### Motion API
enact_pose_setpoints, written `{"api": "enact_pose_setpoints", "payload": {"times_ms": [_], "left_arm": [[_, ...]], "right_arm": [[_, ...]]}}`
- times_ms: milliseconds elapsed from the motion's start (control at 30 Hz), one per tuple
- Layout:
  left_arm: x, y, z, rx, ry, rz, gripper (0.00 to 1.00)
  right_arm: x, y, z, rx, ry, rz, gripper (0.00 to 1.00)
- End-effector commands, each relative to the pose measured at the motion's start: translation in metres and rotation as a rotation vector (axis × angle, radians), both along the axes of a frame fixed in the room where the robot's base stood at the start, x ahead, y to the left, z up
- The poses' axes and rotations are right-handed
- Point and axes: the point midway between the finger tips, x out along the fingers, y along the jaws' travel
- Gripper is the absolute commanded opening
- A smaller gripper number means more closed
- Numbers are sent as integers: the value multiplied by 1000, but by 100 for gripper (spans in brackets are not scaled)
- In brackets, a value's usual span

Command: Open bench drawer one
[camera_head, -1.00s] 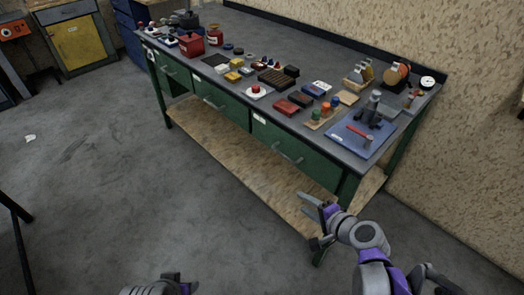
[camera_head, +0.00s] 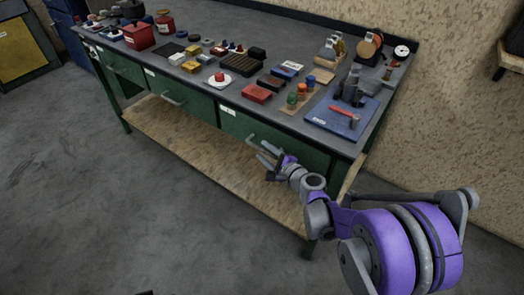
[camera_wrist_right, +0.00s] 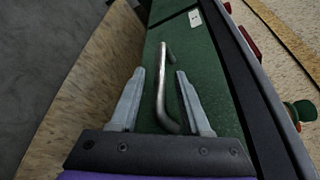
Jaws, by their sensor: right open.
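The green bench has a row of drawers. The right drawer (camera_head: 275,145), the middle drawer (camera_head: 190,103) and the left drawer (camera_head: 120,68) all look shut; I cannot read which label says one. My right gripper (camera_head: 266,154) is open at the right drawer's metal bar handle (camera_head: 251,142). In the right wrist view, that handle (camera_wrist_right: 161,85) lies between the two spread fingers (camera_wrist_right: 160,75), with no clear contact. The drawer's green front (camera_wrist_right: 205,65) and a white label (camera_wrist_right: 195,18) show beyond.
The bench top (camera_head: 205,98) holds many small items, including a blue board (camera_head: 325,118) with a red-handled hammer near the right corner. A wooden lower shelf (camera_head: 190,140) runs beneath the drawers. Open grey floor (camera_head: 90,200) lies in front.

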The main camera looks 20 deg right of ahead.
Motion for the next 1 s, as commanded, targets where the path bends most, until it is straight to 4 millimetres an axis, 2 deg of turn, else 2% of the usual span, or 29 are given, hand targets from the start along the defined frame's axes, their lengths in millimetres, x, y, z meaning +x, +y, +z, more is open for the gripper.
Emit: {"api": "enact_pose_setpoints", "payload": {"times_ms": [200, 467, 733, 1000], "left_arm": [[0, 0, -3, 0, 1, 0, 50], [0, 0, -3, 0, 1, 0, 50], [0, 0, -3, 0, 1, 0, 50], [0, 0, -3, 0, 1, 0, 50]], "right_arm": [[15, 5, -3, -1, -1, 1, 47], [16, 6, -3, -1, 0, 0, 47], [16, 5, -3, -1, 0, 0, 0], [15, 5, -3, -1, 0, 0, 0]]}}
